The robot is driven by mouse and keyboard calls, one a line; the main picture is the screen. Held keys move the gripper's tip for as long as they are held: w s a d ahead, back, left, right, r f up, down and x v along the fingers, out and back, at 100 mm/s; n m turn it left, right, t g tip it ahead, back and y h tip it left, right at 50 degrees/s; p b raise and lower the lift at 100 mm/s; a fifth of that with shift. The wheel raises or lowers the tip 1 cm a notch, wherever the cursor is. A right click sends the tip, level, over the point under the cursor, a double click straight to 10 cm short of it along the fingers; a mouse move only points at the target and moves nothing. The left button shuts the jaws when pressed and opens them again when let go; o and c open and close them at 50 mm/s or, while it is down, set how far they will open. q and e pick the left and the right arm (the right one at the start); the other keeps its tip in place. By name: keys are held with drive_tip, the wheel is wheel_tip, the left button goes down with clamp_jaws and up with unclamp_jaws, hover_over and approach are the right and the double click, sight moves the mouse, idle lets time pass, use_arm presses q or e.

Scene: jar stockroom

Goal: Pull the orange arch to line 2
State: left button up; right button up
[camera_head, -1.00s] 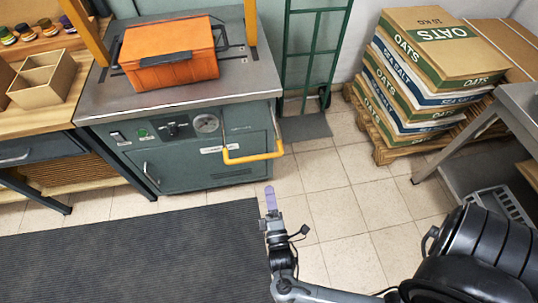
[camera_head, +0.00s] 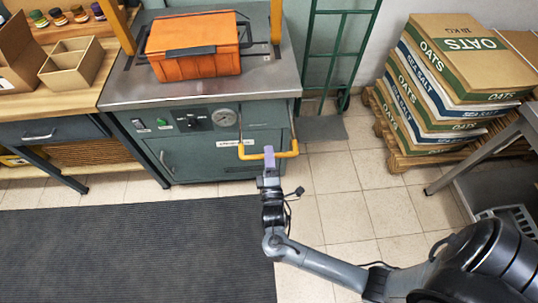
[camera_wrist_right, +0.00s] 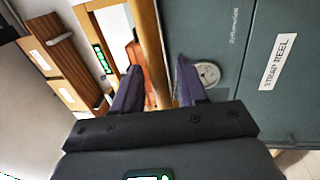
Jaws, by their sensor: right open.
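An orange arch stands over the grey-topped machine (camera_head: 190,92). Its left post (camera_head: 121,30) and right post (camera_head: 277,22) flank an orange case (camera_head: 195,63), and its top is out of view. A yellow-orange U-shaped bar (camera_head: 252,155) stands out from the machine's front, below the gauge. My right gripper (camera_head: 269,150) is at this bar, its fingers overlapping the bar in the head view. In the wrist view the open purple fingers (camera_wrist_right: 158,80) lie on either side of an orange bar (camera_wrist_right: 149,40). Contact cannot be told. My left gripper is out of view.
A wooden bench (camera_head: 75,105) with cardboard boxes and small jars is at the left. A green hand truck (camera_head: 340,55) stands behind at the right. Stacked sacks (camera_head: 460,75) sit on a pallet. A dark mat (camera_head: 130,250) covers the floor in front.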

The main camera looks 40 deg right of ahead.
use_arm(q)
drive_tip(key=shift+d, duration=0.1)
use_arm(e)
drive_tip(key=shift+w+d, duration=0.2)
drive_tip(key=shift+w, duration=0.05)
clamp_jaws()
